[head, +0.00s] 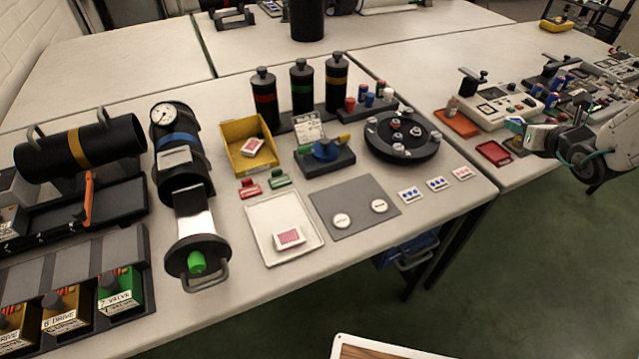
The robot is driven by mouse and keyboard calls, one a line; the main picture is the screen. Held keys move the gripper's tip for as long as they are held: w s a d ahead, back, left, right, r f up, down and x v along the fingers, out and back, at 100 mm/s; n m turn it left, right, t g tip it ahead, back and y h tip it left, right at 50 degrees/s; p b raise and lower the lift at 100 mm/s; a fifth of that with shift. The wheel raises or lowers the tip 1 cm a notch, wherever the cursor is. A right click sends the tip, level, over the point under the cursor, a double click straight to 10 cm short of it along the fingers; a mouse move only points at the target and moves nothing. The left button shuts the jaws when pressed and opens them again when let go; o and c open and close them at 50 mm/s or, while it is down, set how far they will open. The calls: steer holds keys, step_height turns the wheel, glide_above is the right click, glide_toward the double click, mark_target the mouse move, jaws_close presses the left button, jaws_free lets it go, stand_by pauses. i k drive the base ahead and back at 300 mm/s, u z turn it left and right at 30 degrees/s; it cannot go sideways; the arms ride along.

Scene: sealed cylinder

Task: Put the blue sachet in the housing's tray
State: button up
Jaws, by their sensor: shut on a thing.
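The housing (178,150) is a black cylinder with a round gauge and a blue band, on the left part of the near table. Its pale tray (195,213) is drawn out towards the front, between the body and the end cap with a green knob, and looks empty. My gripper (519,127) is at the right, above the right-hand table, far from the housing. It is shut on a small blue-green thing (514,123). This may be the blue sachet, but it is too small to tell. No other blue sachet is clear.
A white tray (256,248) holds a red-patterned sachet (289,237). A yellow bin (236,130) holds another. A grey mat (345,220) with two white discs, several dotted cards, a black round carousel (402,136) and tall black canisters stand between my gripper and the housing.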

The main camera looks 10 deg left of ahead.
mark_target(193, 222)
steer(key=z, duration=1)
steer(key=k, duration=0.65)
steer(key=u, duration=1.75)
steer(key=i, duration=0.5)
